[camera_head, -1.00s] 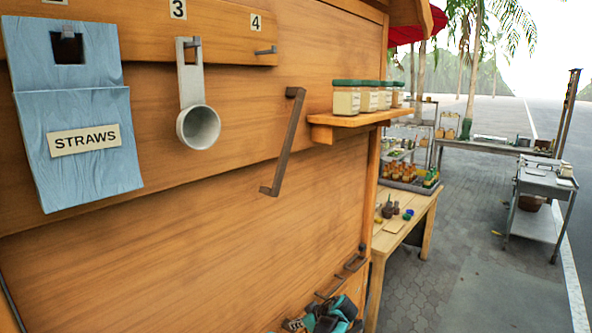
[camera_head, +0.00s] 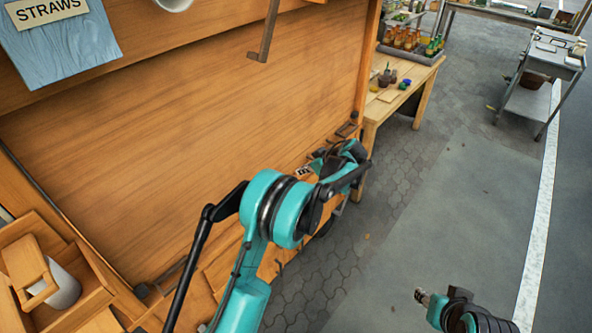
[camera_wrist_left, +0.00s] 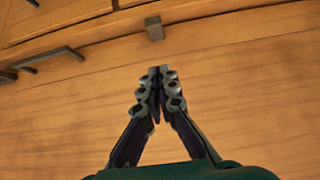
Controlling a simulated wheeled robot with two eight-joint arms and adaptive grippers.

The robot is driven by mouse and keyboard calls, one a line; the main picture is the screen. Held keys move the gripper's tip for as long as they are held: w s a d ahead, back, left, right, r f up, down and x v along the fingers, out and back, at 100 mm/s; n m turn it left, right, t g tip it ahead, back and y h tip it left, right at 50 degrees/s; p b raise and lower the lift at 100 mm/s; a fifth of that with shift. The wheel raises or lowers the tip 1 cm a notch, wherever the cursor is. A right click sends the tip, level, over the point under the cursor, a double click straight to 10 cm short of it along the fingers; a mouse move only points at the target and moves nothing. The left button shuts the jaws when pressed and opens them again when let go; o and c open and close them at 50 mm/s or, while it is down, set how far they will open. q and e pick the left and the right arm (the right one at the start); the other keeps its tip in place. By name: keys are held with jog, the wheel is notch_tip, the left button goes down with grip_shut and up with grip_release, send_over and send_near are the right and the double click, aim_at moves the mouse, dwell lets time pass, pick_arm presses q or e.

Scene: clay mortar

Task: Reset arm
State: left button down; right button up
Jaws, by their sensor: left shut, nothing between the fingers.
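My left arm reaches up through the middle of the head view, its teal joints in front of the wooden stall (camera_head: 190,170). My left gripper (camera_head: 304,171) is small and partly hidden by its wrist, close to the stall's lower front edge. In the left wrist view my left gripper (camera_wrist_left: 158,78) has its fingertips together, with nothing between them, in front of bare wooden boards (camera_wrist_left: 245,75). My right gripper (camera_head: 422,296) shows only as a small metallic tip at the bottom right, over the pavement. I cannot tell its opening.
A wooden drawer or box (camera_head: 85,275) is at lower left. A wooden table (camera_head: 415,82) and a metal cart (camera_head: 535,95) stand behind. Open pavement (camera_head: 420,200) lies at right.

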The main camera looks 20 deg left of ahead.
pick_arm(q)
jog(key=s+d+r+m+t+h+b, duration=0.15)
jog(key=s+r+m, duration=0.3)
jog(key=s, duration=0.45)
jog(key=s+r+m+h+b, duration=0.1)
jog(key=s+r+m+h, duration=0.2)
jog(key=s+r, duration=0.35)
jog(key=s+d+f+m+t+h, duration=0.1)
jog(key=s+d+f+m+h, duration=0.1)
jog(key=s, duration=0.8)
jog(key=s+d+f+m+t+h+b, duration=0.1)
jog(key=s+f+m, duration=0.3)
jog(key=s, duration=0.7)
jog(key=shift+s+d+f+t+h, duration=0.15)
jog(key=shift+d+t+h, duration=0.25)
jog(key=shift+d, duration=0.35)
jog(key=shift+m, duration=0.25)
